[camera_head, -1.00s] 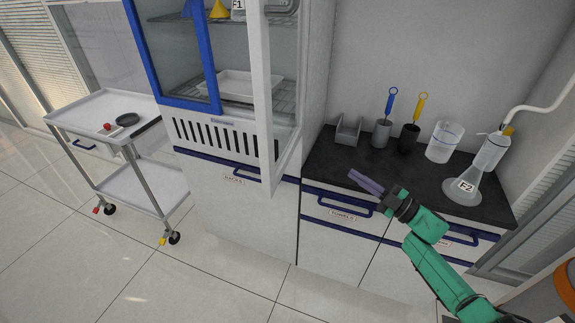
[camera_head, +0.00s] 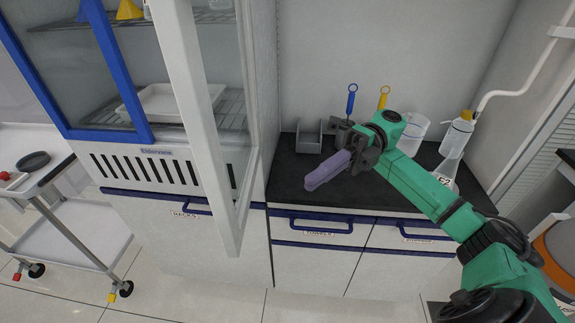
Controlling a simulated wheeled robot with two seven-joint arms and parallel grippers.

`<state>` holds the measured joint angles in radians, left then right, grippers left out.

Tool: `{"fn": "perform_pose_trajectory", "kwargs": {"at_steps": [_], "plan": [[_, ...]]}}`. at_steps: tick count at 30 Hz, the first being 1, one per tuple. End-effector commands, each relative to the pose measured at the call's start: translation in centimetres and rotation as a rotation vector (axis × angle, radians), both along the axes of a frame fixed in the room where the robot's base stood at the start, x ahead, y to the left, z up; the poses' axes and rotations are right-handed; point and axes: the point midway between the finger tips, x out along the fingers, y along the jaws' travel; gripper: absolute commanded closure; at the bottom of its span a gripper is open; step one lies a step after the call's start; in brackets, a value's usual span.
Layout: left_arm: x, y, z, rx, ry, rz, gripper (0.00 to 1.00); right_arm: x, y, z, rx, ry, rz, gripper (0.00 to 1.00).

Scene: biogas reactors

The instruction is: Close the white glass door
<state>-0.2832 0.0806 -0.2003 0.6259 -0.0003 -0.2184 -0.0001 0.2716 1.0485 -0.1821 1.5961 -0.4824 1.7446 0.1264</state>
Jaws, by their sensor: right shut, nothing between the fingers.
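The white glass door (camera_head: 199,105) is the white-framed door of the tall cabinet. It stands open, swung out toward me, with its free edge in front of the cabinet. A blue-framed door (camera_head: 140,118) is on the cabinet's left side. My right gripper (camera_head: 314,184) has purple fingers and is shut and empty. It is above the front of the black counter, to the right of the white door and apart from it. My left gripper is not in view.
On the black counter (camera_head: 290,178) stand a grey holder (camera_head: 309,137), tools with blue and yellow handles, a clear beaker (camera_head: 412,132) and a flask (camera_head: 455,138). A white cart (camera_head: 75,225) stands at the left. The floor in front is clear.

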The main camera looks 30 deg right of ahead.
Motion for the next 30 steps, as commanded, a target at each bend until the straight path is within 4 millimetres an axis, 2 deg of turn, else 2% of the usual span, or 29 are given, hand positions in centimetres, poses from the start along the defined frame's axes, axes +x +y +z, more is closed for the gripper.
{"fn": "perform_pose_trajectory", "kwargs": {"at_steps": [1,3,6,11,15,21,30], "plan": [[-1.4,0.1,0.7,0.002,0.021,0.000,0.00,-0.4,0.9,0.5,0.002,0.002,0.004,1.00],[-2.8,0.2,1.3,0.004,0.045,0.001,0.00,-0.8,2.4,0.5,0.002,0.002,0.003,1.00],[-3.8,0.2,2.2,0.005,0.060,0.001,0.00,-1.4,4.5,0.6,0.003,0.003,0.003,1.00],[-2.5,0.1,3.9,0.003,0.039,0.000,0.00,-2.4,7.9,0.7,0.005,0.001,0.001,1.00],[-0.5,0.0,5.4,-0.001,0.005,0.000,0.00,-0.9,10.0,0.6,0.005,-0.001,-0.003,1.00],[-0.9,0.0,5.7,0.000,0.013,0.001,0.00,-0.3,11.1,0.1,0.002,0.002,-0.004,1.00],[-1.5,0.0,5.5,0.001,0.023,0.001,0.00,-0.3,11.1,0.0,0.002,0.002,-0.005,1.00]]}}
